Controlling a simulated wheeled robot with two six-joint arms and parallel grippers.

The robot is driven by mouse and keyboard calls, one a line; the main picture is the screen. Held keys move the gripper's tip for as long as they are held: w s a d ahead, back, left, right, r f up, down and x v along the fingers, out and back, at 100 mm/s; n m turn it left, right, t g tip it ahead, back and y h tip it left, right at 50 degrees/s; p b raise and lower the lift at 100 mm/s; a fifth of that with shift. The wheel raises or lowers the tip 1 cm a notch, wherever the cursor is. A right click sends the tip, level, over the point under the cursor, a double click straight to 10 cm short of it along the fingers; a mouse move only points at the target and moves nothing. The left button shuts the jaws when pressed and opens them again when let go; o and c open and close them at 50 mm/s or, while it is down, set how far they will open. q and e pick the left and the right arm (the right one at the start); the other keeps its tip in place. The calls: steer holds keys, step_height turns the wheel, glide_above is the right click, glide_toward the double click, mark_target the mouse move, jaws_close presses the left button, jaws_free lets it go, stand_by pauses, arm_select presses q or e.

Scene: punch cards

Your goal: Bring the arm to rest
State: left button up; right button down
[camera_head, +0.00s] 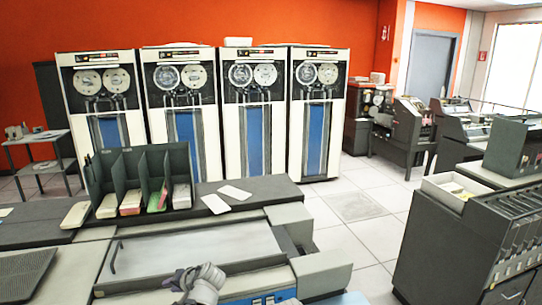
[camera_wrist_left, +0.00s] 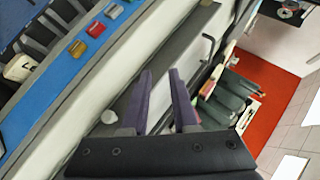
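My left gripper (camera_head: 193,281) is low in the middle of the head view, in front of the machine top (camera_head: 180,250) with its flat grey panel. In the left wrist view, its two purple-grey fingers (camera_wrist_left: 160,100) stand apart with nothing between them. A dark green card rack (camera_head: 140,170) stands behind the panel, with cards (camera_head: 130,202) in its compartments. It also shows in the left wrist view (camera_wrist_left: 228,97), beyond the fingers. Two pale cards (camera_head: 215,204) lie on the dark top right of the rack. My right gripper is out of view.
A blue strip with coloured buttons (camera_wrist_left: 95,30) runs along the machine in the left wrist view. Tape cabinets (camera_head: 265,110) line the orange wall. A dark card machine (camera_head: 460,240) stands at right. Tiled floor (camera_head: 355,205) lies open between.

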arm_select(q)
steer(key=s+d+f+g+h+b, duration=0.1)
steer(key=s+d+f+g+h, duration=0.1)
steer(key=s+d+f, duration=0.2)
steer(key=s+d+f+m+g+h+b, duration=0.1)
steer(key=s+d+f+g+h, duration=0.1)
steer(key=s+d, duration=0.7)
steer(key=s+d+f+m+g+h+b, duration=0.1)
steer(key=s+d+f+h+b, duration=0.1)
steer(key=s+d+f, duration=0.5)
steer(key=d+h, duration=0.1)
steer(key=d, duration=0.2)
steer(key=shift+s+d+g+h, duration=0.3)
steer(key=shift+d+g, duration=0.05)
steer(key=shift+g, duration=0.05)
stand_by(0.3)
